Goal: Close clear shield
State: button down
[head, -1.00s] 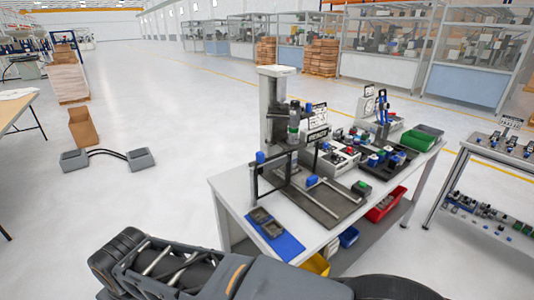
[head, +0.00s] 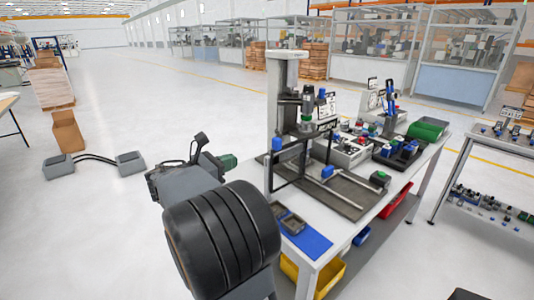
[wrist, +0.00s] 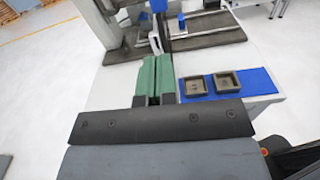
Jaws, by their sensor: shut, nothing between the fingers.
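The clear shield (head: 297,164) shows in the head view as a dark-framed, see-through panel with blue blocks on its frame. It stands at the front left of a grey press-like machine (head: 283,95) on the workbench. Part of its dark frame, with a blue block, also shows at the top of the wrist view (wrist: 164,25). My gripper (head: 230,161) is left of the shield in the head view, apart from it. Its green fingers (wrist: 157,68) are together and empty in the wrist view, pointing towards the machine's base. Whether the shield's pane is fully swung out cannot be told.
A blue mat (head: 309,242) with two small dark trays lies at the bench's near corner. A dark base plate (head: 346,199) with a rail lies before the machine. Several parts and a green bin (head: 428,129) stand further right. The floor left of the bench is mostly clear.

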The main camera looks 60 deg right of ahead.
aim_at(274, 143)
jog(key=shift+n+h, duration=0.3)
jog(key=x, duration=1.4)
jog(key=shift+d+r, duration=0.2)
jog(key=shift+r, duration=0.05)
